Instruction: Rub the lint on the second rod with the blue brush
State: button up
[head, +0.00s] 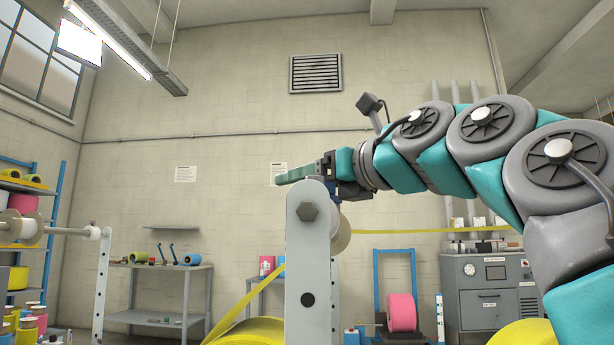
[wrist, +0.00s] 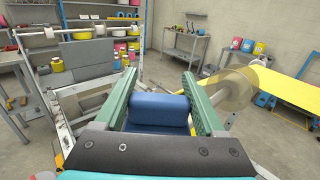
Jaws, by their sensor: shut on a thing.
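My gripper (head: 298,174) reaches left in the head view, above a pale upright bracket plate (head: 308,260). In the wrist view my gripper (wrist: 159,76) has its two green fingers on either side of a blue block, which looks like the blue brush (wrist: 158,108). A little blue also shows under the gripper in the head view. A rod with a translucent amber roll (wrist: 232,90) is right of the fingers in the wrist view. Another rod (head: 66,231) is at the left in the head view. I cannot tell which rod is the second, and no lint is discernible.
Yellow web (wrist: 290,92) stretches off to the right in the wrist view. A grey workbench (head: 160,290) stands by the wall. A control cabinet (head: 488,290) and a pink roll (head: 402,312) are at the right. Shelves with coloured rolls stand at the left.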

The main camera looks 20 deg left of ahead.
jog(key=w+a+f+p, duration=0.1)
jog(key=w+p, duration=0.3)
jog(key=w, duration=0.5)
jog(key=shift+a+p, duration=0.4)
jog(key=shift+a, duration=0.1)
dwell(0.3)
notch_tip(320, 180, up, 6)
jog(key=p, duration=0.6)
jog(key=shift+r, duration=0.1)
notch_tip(320, 180, up, 3)
jog(key=shift+f+p, duration=0.1)
jog(key=shift+p, duration=0.6)
dwell(0.4)
